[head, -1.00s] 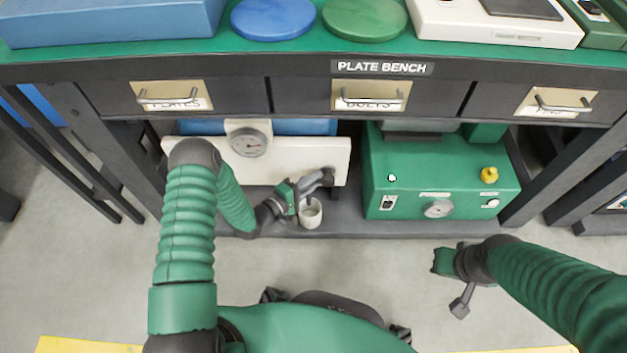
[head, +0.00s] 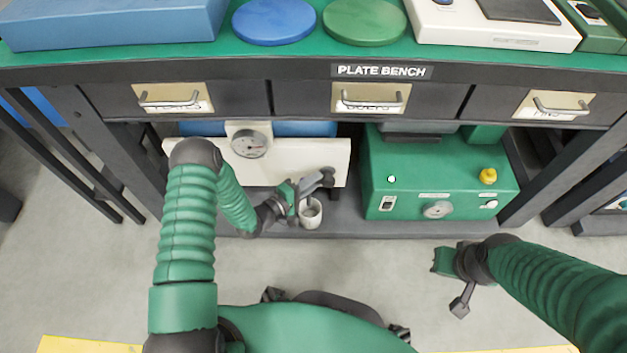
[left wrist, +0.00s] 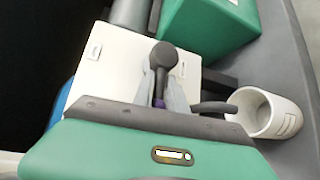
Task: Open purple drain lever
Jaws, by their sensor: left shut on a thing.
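The drain lever (left wrist: 161,60) shows in the left wrist view as a dark rounded knob on a stem, with a small purple patch low between my fingers. My left gripper (left wrist: 166,84) is shut on the lever, one grey finger on each side. In the head view my left gripper (head: 314,183) is at the lower right of the cream panel (head: 290,155), just above a white cup (head: 311,214). There the lever is mostly hidden by the gripper. My right gripper (head: 443,261) is low at the right, away from the bench; its jaw opening is unclear.
A round gauge (head: 249,143) sits on the cream panel. A green box (head: 440,180) with a yellow knob (head: 488,176) stands to the right on the lower shelf. Drawers with handles (head: 370,101) overhang from above. The floor in front is clear.

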